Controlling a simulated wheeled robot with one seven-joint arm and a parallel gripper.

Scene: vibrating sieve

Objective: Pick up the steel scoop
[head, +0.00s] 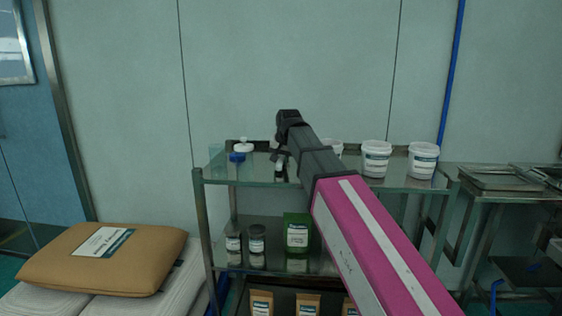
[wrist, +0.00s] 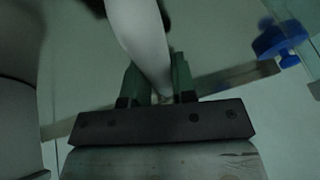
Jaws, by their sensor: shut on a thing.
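The steel scoop (wrist: 140,35) shows in the wrist view as a smooth, pale grey long shape. It narrows down between the two fingers of my gripper (wrist: 157,85), which is shut on it. Its far end runs out of the top of the picture. In the head view my gripper (head: 281,157) is over the upper shelf of the steel cart (head: 255,180), pointing down. My own arm hides part of the shelf there, and the scoop cannot be made out clearly. I cannot tell whether it still touches the shelf.
White tubs (head: 376,158) stand on the shelf's right side. A blue item (head: 237,156) and a clear beaker (head: 216,158) stand at its left. A white container (wrist: 18,125) is close left in the wrist view. A brown sack (head: 105,260) lies left of the cart.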

